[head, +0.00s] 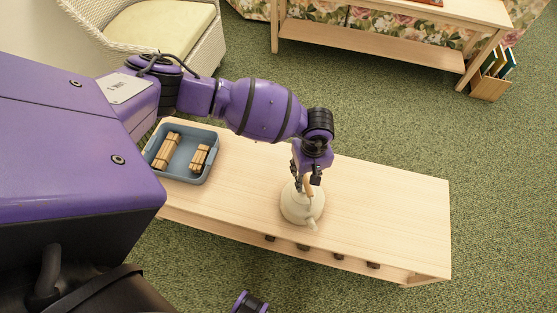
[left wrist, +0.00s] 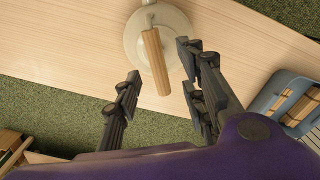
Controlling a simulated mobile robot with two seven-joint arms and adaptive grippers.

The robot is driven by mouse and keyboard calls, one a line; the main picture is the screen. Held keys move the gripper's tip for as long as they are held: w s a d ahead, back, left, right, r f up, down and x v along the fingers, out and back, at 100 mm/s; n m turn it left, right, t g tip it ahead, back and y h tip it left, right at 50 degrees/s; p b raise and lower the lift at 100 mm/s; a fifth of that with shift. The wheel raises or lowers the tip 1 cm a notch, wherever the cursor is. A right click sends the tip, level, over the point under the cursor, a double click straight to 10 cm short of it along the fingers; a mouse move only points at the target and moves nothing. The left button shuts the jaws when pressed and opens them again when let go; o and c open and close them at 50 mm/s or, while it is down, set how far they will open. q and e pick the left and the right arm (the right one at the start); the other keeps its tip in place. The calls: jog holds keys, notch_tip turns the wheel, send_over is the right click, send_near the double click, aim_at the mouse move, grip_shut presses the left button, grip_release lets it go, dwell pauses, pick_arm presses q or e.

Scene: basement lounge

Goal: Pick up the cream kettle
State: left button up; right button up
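The cream kettle (head: 300,207) stands upright on the light wooden table (head: 400,210), with its spout towards the front. Its wooden handle is on top. In the left wrist view the kettle (left wrist: 178,27) is at the top centre, with the handle (left wrist: 155,62) pointing down the picture. My left gripper (head: 308,183) is above the kettle in the head view. In the left wrist view its fingers (left wrist: 160,78) are spread apart on either side of the handle's lower end, with gaps and no visible contact. My right gripper is not seen; a purple part of mine shows at the bottom edge.
A blue-grey bin (head: 211,167) with wooden block bundles sits at the table's left end. The table's right part is clear. A wicker chair (head: 130,40) and a wooden bench (head: 380,50) stand behind. A book box (head: 488,86) is at the far right.

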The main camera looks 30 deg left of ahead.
aim_at(308, 181)
pick_arm(q)
jog(key=shift+w+d+f, duration=0.1)
jog(key=shift+f, duration=0.95)
jog(key=shift+w+f, duration=0.1)
jog(key=shift+f, duration=0.95)
jog(key=shift+f, duration=0.25)
grip_shut()
jog(key=shift+w+r, duration=0.1)
